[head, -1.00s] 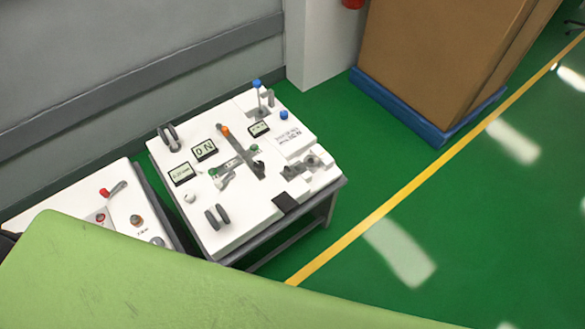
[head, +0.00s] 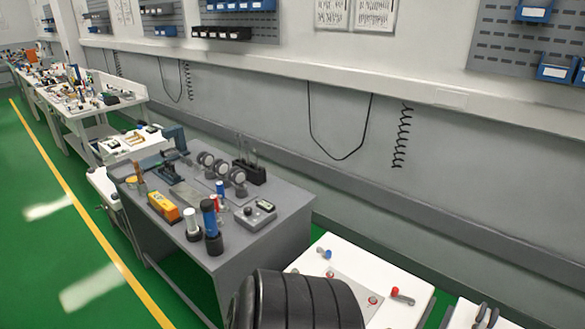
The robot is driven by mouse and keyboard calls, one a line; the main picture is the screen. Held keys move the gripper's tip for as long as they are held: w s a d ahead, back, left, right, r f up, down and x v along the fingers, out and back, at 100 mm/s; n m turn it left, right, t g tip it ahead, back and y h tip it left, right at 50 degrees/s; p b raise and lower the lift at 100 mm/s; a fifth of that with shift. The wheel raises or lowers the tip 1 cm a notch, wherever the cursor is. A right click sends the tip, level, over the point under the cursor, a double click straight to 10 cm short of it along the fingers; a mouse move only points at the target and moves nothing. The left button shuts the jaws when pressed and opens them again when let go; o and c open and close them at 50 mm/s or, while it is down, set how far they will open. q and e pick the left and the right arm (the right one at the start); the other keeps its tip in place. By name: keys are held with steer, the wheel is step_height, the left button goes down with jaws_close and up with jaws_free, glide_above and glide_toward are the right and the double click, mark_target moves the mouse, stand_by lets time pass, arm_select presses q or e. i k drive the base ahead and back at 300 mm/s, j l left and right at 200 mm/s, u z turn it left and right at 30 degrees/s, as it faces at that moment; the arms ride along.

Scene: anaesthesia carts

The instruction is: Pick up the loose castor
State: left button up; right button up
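I cannot make out a loose castor in the head view. A grey workbench (head: 170,248) stands in the middle with tools and parts on it, among them several round dial-like pieces (head: 221,167) on stands; none is clearly a castor. Neither of my grippers is in view. A large black ribbed shape at the bottom middle, close to the camera, hides part of the floor and the bench beside it; I cannot tell what it is.
A white-topped bench (head: 410,302) with small red and blue knobs is at the lower right. More loaded benches (head: 95,110) run along the wall to the far left. Green floor (head: 40,235) with a yellow line (head: 85,225) is clear on the left.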

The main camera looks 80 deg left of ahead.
mark_target(235, 174)
steer(key=u, duration=3.15)
steer(key=z, duration=0.45)
